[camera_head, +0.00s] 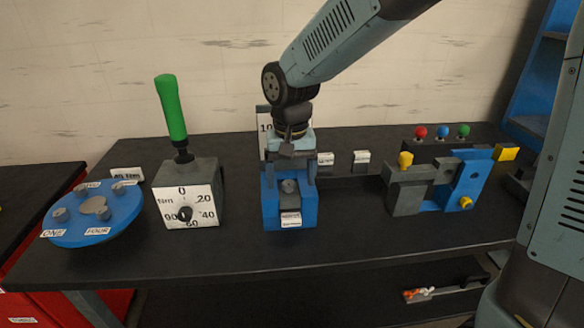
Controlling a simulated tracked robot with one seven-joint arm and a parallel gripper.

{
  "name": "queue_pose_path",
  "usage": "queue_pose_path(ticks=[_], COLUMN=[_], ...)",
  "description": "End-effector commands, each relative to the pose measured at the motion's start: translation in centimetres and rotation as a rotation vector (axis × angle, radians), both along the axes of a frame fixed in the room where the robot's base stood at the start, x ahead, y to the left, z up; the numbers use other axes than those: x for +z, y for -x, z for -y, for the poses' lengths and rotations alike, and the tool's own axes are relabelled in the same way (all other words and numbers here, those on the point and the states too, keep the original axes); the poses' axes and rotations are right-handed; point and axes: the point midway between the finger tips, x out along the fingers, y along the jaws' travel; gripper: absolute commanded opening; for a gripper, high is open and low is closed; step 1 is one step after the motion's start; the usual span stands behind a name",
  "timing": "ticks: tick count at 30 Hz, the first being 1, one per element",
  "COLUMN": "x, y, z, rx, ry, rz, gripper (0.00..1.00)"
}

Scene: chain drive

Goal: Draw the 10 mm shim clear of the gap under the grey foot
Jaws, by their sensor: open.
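My gripper (290,172) points down at the middle of the table, its two fingers apart. They are over or beside the upper part of a blue block (270,213), which has a grey round part (289,187) in its middle and a white label (291,220) in front. I see nothing between the fingers, though the wrist hides part of the area. A white sign reading "10" (264,127) stands behind, partly covered by my arm. I cannot tell the 10 mm shim, the grey foot or the gap apart for certain at this size.
Left are a grey box (208,177) with dial and green lever (170,105), and a blue disc (82,232). Right is a grey and blue fixture (402,197) with yellow knobs. The front table strip (380,245) is clear.

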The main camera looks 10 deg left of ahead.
Motion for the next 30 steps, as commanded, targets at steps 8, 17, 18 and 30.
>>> queue_pose_path(ticks=[8,17,18,30], x=[-4.6,-9.1,-9.6,-11.5], y=[0.0,0.1,0.0,0.0], z=[0.0,0.1,0.1,0.0], rx=[0.0,0.0,0.0,0.0], ry=[0.001,0.001,0.001,-0.001], rz=[-0.002,-0.002,-0.001,0.002], gripper=[0.83,0.83,0.83,0.83])
